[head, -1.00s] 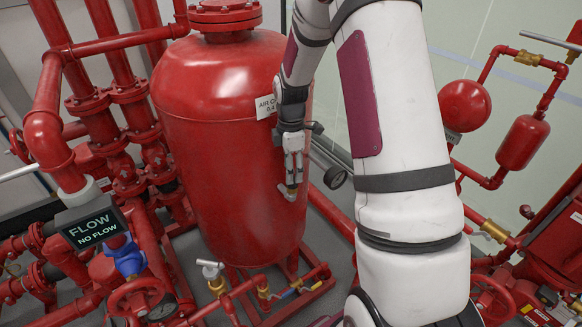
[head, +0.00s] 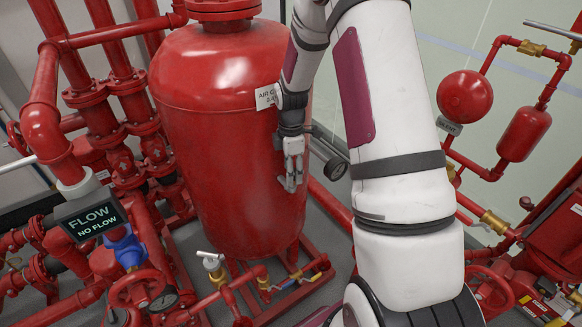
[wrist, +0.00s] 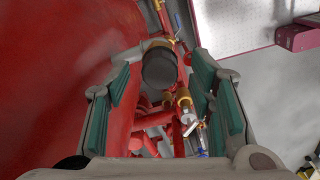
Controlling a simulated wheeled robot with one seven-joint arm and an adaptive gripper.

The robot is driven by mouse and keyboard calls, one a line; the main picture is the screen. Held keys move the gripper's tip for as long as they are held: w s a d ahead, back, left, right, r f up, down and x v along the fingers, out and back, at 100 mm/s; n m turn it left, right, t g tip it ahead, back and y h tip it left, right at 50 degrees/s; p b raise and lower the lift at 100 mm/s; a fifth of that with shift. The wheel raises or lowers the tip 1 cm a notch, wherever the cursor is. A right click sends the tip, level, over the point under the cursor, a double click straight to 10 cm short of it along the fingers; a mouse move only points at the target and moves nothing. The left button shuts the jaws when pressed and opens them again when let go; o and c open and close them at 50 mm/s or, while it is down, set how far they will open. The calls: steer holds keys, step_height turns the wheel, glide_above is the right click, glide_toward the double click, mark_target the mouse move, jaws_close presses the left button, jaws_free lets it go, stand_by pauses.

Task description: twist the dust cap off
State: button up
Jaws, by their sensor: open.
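A dark round cap (wrist: 159,66) on a grey fitting with a brass-coloured part shows in the wrist view, against the red tank's side. My gripper (head: 291,182) is open beside the right side of the tank in the head view. In the wrist view its teal-padded fingers stand to the left and right of the cap, with clear gaps visible. I cannot tell how far the cap lies beyond the fingertips. The cap is hidden in the head view, behind or between the fingers.
The large red tank (head: 215,130) stands close to the left of my gripper. A dark round gauge-like part (head: 335,168) is just right of it. Red pipes and brass valves (head: 265,284) run low below. A FLOW / NO FLOW sign (head: 91,220) is at left.

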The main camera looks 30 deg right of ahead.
jaws_close()
steer(key=shift+s+n, duration=0.15)
steer(key=shift+n, duration=1.05)
steer(key=shift+n, duration=1.3)
